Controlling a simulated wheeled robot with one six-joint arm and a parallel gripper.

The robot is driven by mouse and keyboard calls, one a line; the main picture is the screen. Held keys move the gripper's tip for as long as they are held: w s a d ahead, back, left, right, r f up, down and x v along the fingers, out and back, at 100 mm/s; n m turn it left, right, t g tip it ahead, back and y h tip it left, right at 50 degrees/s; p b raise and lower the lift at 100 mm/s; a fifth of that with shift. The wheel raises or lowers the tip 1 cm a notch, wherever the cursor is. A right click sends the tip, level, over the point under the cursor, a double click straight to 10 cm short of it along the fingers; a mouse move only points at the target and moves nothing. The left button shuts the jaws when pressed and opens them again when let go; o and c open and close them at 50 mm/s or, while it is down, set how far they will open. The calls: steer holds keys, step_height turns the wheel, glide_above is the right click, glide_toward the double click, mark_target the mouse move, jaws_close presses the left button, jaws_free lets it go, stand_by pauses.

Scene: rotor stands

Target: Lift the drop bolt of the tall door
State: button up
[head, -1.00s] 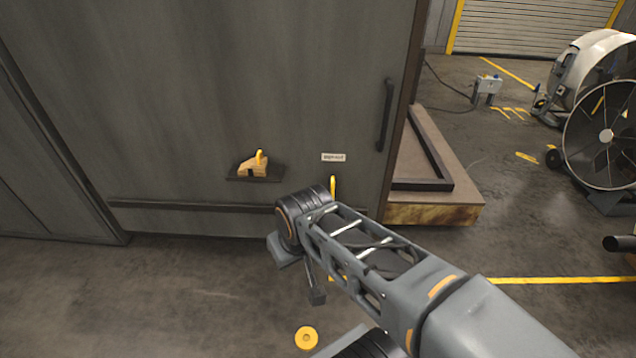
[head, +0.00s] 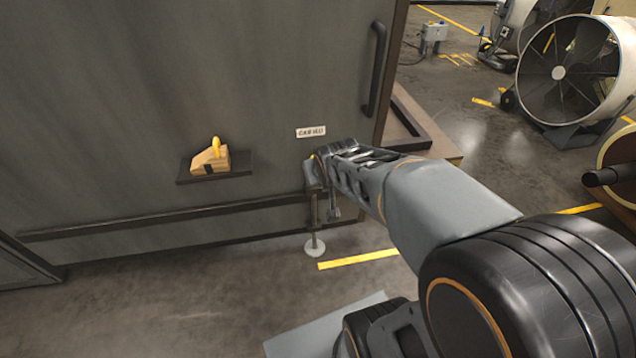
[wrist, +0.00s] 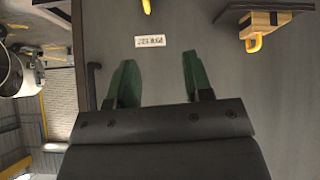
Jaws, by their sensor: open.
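The tall door (head: 110,90) is a dark grey panel and looks shut. A thin vertical rod (head: 314,222), which looks like the drop bolt, stands at its lower right above a pale round floor plate (head: 314,249). My wrist hides the rod's upper part in the head view. A yellow piece (wrist: 146,6), probably the bolt's grip, shows at the top edge of the upside-down wrist view. My gripper (wrist: 158,78) has its two green fingers apart with nothing between them. It is close to the door, and the yellow piece lies beyond the fingers, not between them.
A small label (head: 311,132) is on the door above my wrist. A dark pull handle (head: 375,70) is at right. A large fan (head: 570,75) stands farther right. The floor at front left is clear.

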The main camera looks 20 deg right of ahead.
steer(key=w+d+f+t+b, duration=0.3)
steer(key=w+f+b, duration=0.2)
steer(key=f+b, duration=0.3)
steer(key=w+d+f+t+y+b, duration=0.1)
steer(key=w+d+f+t+b, duration=0.35)
steer(key=f, duration=0.65)
steer(key=w+d+f+t+b, duration=0.2)
steer(key=w+f+b, duration=0.3)
steer(key=f+b, duration=0.35)
steer(key=shift+n+t, duration=0.25)
steer(key=shift+n, duration=0.05)
steer(key=w, duration=0.4)
steer(key=w+b, duration=0.1)
steer(key=w, duration=0.4)
steer(key=w+b, duration=0.1)
steer(key=w, duration=0.3)
steer(key=shift+w+a+f, duration=0.2)
steer(key=shift+w+f, duration=0.1)
steer(key=shift+f, duration=0.1)
jaws_close()
